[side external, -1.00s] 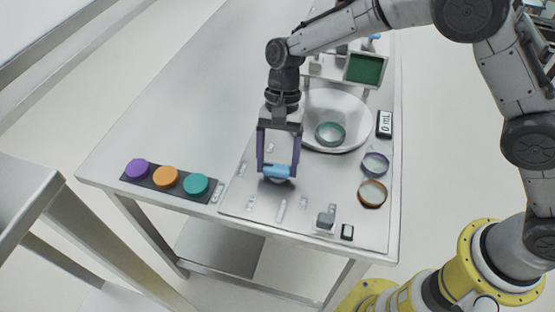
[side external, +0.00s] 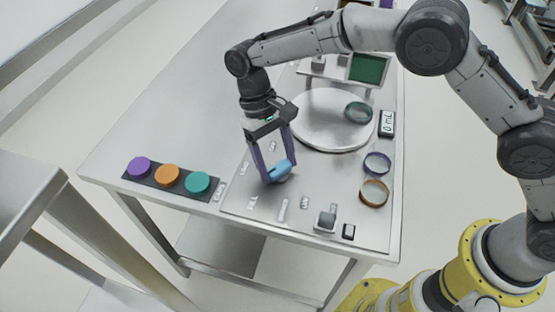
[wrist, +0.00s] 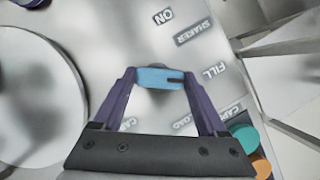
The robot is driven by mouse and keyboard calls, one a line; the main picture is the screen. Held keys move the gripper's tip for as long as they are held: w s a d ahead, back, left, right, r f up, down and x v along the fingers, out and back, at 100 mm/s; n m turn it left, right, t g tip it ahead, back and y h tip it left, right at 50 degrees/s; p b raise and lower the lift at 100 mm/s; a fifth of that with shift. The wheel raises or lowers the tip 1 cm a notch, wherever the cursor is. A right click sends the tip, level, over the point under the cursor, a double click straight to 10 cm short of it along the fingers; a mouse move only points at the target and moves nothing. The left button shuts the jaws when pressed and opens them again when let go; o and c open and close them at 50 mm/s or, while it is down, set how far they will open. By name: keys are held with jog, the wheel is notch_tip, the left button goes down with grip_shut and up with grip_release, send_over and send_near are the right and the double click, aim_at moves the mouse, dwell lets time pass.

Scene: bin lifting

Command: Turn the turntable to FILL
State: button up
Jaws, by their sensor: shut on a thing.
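A blue knob (side external: 281,171) sits on the steel panel, and my gripper (side external: 279,175) is shut on it with its purple fingers on either side. In the wrist view the knob (wrist: 158,78) has a dark line at its right end, pointing toward the area just below the FILL label (wrist: 214,70). SHAKER and ON labels stand above it; labels below are partly hidden by my gripper.
Purple (side external: 139,167), orange (side external: 168,176) and teal (side external: 198,182) caps sit on a dark strip at the left. A purple ring (side external: 377,163) and a brown ring (side external: 374,192) lie at the right, below a "0 mL" display (side external: 387,124). A green screen (side external: 367,69) stands behind.

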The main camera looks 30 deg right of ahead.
jog(key=shift+r+n+h, duration=0.1)
jog(key=shift+n+h, duration=0.3)
jog(key=shift+n, duration=0.6)
jog(key=o, duration=1.3)
jog(key=v, duration=1.2)
jog(key=shift+s, duration=0.2)
jog(key=shift+r, duration=0.1)
